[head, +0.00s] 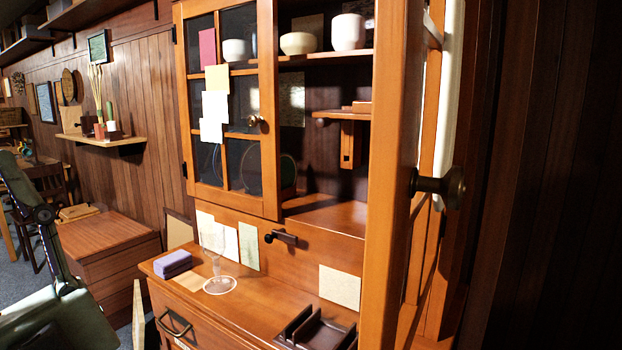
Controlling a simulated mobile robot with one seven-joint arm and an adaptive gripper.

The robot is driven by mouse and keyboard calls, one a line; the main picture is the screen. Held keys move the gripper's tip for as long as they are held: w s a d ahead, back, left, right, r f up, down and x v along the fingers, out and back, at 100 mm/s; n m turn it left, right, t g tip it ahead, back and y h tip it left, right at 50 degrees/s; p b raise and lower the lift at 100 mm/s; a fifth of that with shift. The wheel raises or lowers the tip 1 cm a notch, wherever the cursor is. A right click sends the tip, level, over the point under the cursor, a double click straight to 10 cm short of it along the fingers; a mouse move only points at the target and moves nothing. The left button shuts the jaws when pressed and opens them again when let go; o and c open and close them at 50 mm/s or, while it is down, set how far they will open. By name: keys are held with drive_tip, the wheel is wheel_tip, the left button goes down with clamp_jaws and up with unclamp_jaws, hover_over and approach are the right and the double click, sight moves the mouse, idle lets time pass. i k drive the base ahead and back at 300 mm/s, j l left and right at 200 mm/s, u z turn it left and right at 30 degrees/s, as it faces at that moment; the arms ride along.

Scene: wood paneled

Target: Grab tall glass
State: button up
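A tall clear stemmed glass (216,264) stands upright on the wooden counter (262,308) of the cabinet, left of the middle of the head view. Its see-through bowl is faint against the papers behind it, and a pale round outline (220,286) shows at its foot. I cannot tell whether that outline is the glass's base or a separate dish. My gripper is not in view; only grey-green parts of my own body show at the left edge.
Purple blocks (173,264) lie left of the glass. A dark tray (318,330) sits at the counter's front right. The right cabinet door (388,180) stands open, its knob (440,186) sticking out. Cups (348,32) and bowls (298,43) stand on the upper shelf.

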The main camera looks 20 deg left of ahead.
sight(213, 238)
drive_tip(key=i+j+u, duration=0.25)
drive_tip(key=j, duration=0.15)
drive_tip(key=j+u, duration=0.2)
drive_tip(key=j, duration=0.15)
drive_tip(key=i+j+u, duration=0.25)
